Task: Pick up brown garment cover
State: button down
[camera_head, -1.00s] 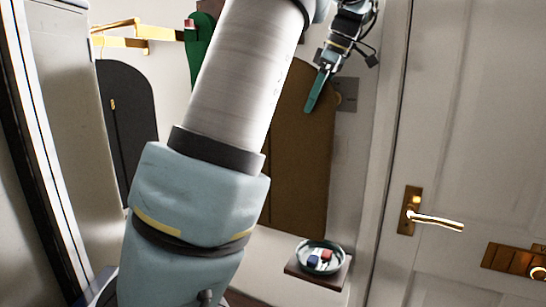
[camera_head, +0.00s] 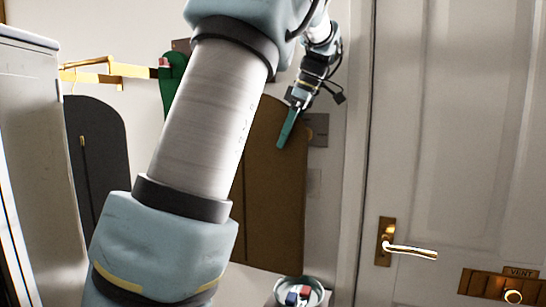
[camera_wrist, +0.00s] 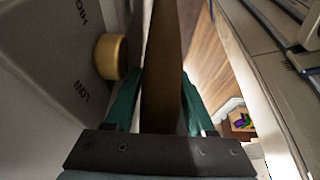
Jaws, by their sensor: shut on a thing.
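The brown garment cover (camera_head: 270,200) hangs flat against the white wall, partly hidden behind my arm in the head view. My gripper (camera_head: 285,135) is at its upper right edge, with teal fingers pointing down. In the wrist view, my gripper (camera_wrist: 160,95) has a finger on each side of the brown garment cover (camera_wrist: 160,60), which is seen edge-on as a narrow strip. The fingers are shut on it.
A dial knob (camera_wrist: 111,56) marked HIGH and LOW is close left of the fingers. A dark garment cover (camera_head: 98,150) hangs at left under a brass rail (camera_head: 115,70). A green item (camera_head: 172,82) hangs beside it. A dish (camera_head: 316,296) sits below. A white door (camera_head: 450,150) is at right.

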jog(key=s+d+r+b, duration=0.1)
jog(key=s+d+b, duration=0.2)
jog(key=s, duration=0.5)
jog(key=s+d+r+b, duration=0.2)
jog(key=s+d, duration=0.3)
jog(key=s, duration=0.3)
jog(key=shift+d+r+b, duration=0.25)
jog(key=shift+b, duration=0.65)
jog(key=shift+w, duration=0.1)
dwell(0.3)
